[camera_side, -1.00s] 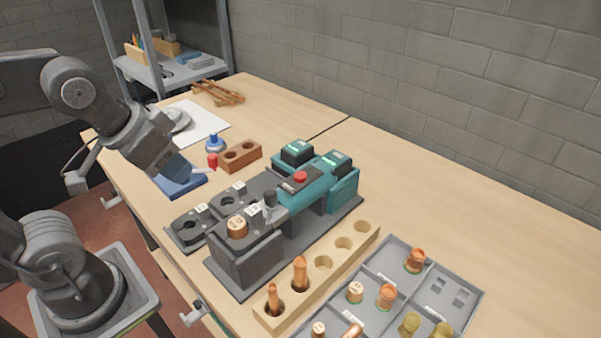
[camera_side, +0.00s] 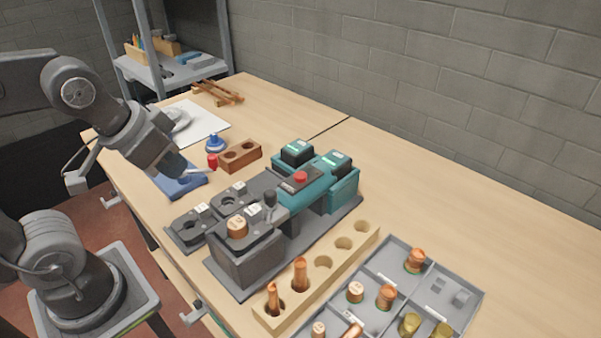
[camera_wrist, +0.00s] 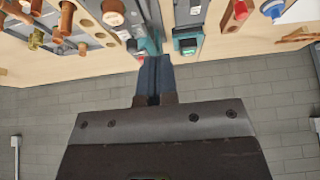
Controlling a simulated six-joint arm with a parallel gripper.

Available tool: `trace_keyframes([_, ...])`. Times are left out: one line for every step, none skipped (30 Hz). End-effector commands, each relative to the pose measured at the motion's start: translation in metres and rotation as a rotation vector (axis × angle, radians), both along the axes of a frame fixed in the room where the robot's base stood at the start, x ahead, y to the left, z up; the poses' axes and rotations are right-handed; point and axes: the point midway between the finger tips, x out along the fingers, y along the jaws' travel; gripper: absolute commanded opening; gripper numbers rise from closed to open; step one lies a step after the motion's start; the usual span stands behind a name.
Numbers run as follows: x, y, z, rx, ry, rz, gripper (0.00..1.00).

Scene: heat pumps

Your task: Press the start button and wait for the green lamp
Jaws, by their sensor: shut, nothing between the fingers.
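A teal machine (camera_side: 310,192) stands on a dark base at mid-table. It has a red button (camera_side: 300,177) on a dark panel and two boxes with small green-lit faces (camera_side: 297,147) (camera_side: 336,158). I cannot tell which part is the start button, nor pick out a separate green lamp.
A brown block with holes (camera_side: 240,156) and a blue knob (camera_side: 214,142) stand behind the pad. A wooden rack (camera_side: 318,284) with copper pieces and a grey divided tray (camera_side: 458,279) lie at front right. The back right of the table is clear.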

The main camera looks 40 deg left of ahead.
Motion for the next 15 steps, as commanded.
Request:
trace_keyframes([0.0, 0.0, 0.0, 0.0, 0.0, 0.0, 0.0])
trace_keyframes([0.0, 0.0, 0.0, 0.0, 0.0, 0.0, 0.0])
trace_keyframes([0.0, 0.0, 0.0, 0.0, 0.0, 0.0, 0.0])
trace_keyframes([0.0, 0.0, 0.0, 0.0, 0.0, 0.0, 0.0])
trace_keyframes([0.0, 0.0, 0.0, 0.0, 0.0, 0.0, 0.0])
trace_keyframes([0.0, 0.0, 0.0, 0.0, 0.0, 0.0, 0.0])
trace_keyframes([0.0, 0.0, 0.0, 0.0, 0.0, 0.0, 0.0])
trace_keyframes([0.0, 0.0, 0.0, 0.0, 0.0, 0.0, 0.0])
trace_keyframes([0.0, 0.0, 0.0, -0.001, 0.0, 0.0, 0.0])
trace_keyframes([0.001, 0.0, 0.0, -0.003, 0.001, -0.001, 0.0])
trace_keyframes([0.002, -0.001, 0.001, -0.006, 0.002, -0.004, 0.0])
trace_keyframes([0.004, -0.003, 0.001, -0.013, 0.004, -0.009, 0.0])
trace_keyframes([0.006, -0.005, 0.002, -0.022, 0.007, -0.015, 0.0])
trace_keyframes([0.01, -0.007, 0.003, -0.034, 0.011, -0.024, 0.0])
trace_keyframes([0.015, -0.011, 0.005, -0.055, 0.017, -0.037, 0.0])
